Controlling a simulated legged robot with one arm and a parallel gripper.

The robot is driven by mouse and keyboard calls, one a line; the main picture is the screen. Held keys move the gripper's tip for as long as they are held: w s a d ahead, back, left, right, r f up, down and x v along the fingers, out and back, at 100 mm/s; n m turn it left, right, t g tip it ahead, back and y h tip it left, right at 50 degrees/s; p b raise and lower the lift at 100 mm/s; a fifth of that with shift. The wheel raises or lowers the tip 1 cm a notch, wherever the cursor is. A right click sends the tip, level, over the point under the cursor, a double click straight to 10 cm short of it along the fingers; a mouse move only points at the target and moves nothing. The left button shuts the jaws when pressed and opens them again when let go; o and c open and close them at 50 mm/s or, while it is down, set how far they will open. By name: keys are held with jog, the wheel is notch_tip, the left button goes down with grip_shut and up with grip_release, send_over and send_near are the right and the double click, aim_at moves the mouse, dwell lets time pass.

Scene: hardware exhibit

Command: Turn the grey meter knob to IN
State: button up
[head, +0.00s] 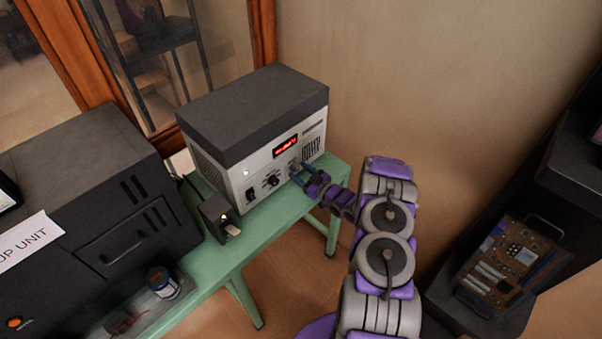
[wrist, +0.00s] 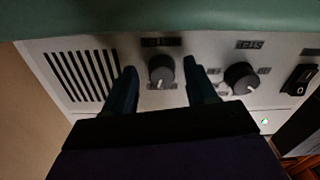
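The meter (head: 228,150) is a light box with a dark top and a red lit display (head: 285,146), standing on a green table. In the wrist view its front panel appears upside down. A grey knob (wrist: 161,72) with a pale pointer line sits there between the two fingers of my gripper (wrist: 160,66). The fingers are open, one on each side of the knob, with visible gaps. A darker second knob (wrist: 240,77) is to the right of the fingers. In the head view my gripper (head: 302,174) is at the panel's lower right and mostly hides the grey knob.
The green table (head: 262,226) also holds a small dark device (head: 217,217), a large black unit (head: 95,195) and a jar (head: 161,281). A rocker switch (wrist: 299,80) is farther along the panel.

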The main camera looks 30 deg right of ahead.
jog(key=p+v, duration=0.2)
jog(key=v, duration=1.5)
jog(key=shift+s, duration=0.2)
jog(key=shift+d, duration=0.1)
jog(key=w+d+r+g+h, duration=0.4)
jog(key=w+r+g+h, duration=0.1)
jog(key=w+r+g, duration=0.15)
jog(key=s+a+r+m+g+h, duration=0.1)
jog(key=s+a+r+g+h, duration=0.1)
jog(key=r, duration=0.4)
jog(key=s+a+r+m+g+h, duration=0.1)
jog(key=s+a+r+g+h, duration=0.1)
jog(key=r, duration=0.4)
jog(key=s+a+r+m+g+y, duration=0.1)
jog(key=s+a+r, duration=0.3)
jog(key=s+a, duration=0.4)
jog(key=s+a+r+m+g+y, duration=0.1)
jog(key=s+a+r+g, duration=0.3)
jog(key=s+a, duration=0.5)
jog(key=s+a+r+m+g+b, duration=0.1)
jog(key=s+a+r+g, duration=0.2)
jog(key=s, duration=1.5)
jog(key=a+r, duration=0.2)
jog(key=a, duration=0.3)
jog(key=shift+s+a+m+y, duration=0.35)
jog(key=shift+s+m+y, duration=0.05)
